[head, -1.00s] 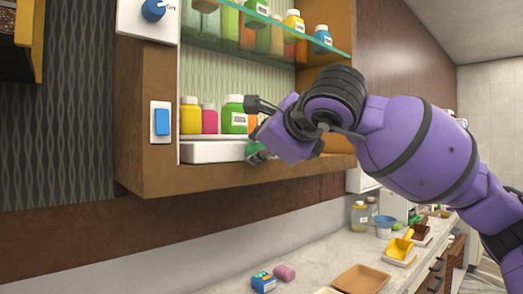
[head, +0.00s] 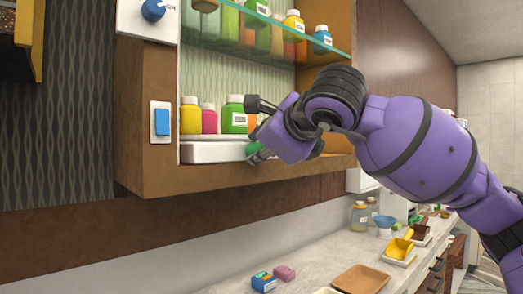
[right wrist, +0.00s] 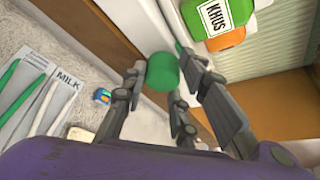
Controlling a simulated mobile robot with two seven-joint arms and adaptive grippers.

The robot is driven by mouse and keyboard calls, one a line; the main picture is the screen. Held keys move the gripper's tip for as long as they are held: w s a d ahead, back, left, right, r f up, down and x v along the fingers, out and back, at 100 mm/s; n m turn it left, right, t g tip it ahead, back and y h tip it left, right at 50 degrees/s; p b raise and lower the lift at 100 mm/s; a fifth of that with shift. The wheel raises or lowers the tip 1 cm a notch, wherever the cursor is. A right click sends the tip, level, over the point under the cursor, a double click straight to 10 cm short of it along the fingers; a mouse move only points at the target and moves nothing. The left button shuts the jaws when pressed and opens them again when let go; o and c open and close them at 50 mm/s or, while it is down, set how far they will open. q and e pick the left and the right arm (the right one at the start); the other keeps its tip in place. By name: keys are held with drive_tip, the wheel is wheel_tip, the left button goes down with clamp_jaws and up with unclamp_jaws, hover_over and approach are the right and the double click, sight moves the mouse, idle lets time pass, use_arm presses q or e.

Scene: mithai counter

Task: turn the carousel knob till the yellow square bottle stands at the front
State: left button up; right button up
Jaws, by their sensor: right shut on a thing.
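A white carousel base (head: 205,152) sits on the cabinet's lower shelf. A yellow bottle with a white cap (head: 190,117) stands at its left; it looks squarish. Beside it stand a pink bottle (head: 209,121) and a green labelled bottle (head: 234,117), which reads KHUS in the right wrist view (right wrist: 212,16). An orange bottle (right wrist: 226,40) is partly hidden. My right gripper (head: 257,152) is at the base's front right, shut on the green knob (right wrist: 162,72), whose round face shows between its fingers. My left gripper is not in view.
A glass shelf (head: 265,48) with several bottles is above. The cabinet's wooden front edge (head: 200,180) runs below the carousel. A blue switch (head: 162,122) and a blue dial (head: 153,9) are at left. The counter (head: 320,262) below holds trays and small boxes.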

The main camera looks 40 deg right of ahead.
drive_tip(key=shift+w+a+f, duration=0.1)
drive_tip(key=shift+f, duration=0.55)
drive_tip(key=o, duration=1)
drive_tip(key=shift+a+r, duration=0.1)
drive_tip(key=shift+r, duration=0.1)
drive_tip(key=shift+d, duration=0.2)
drive_tip(key=v, duration=1.2)
drive_tip(key=shift+a+r, duration=0.1)
drive_tip(key=shift+r, duration=0.05)
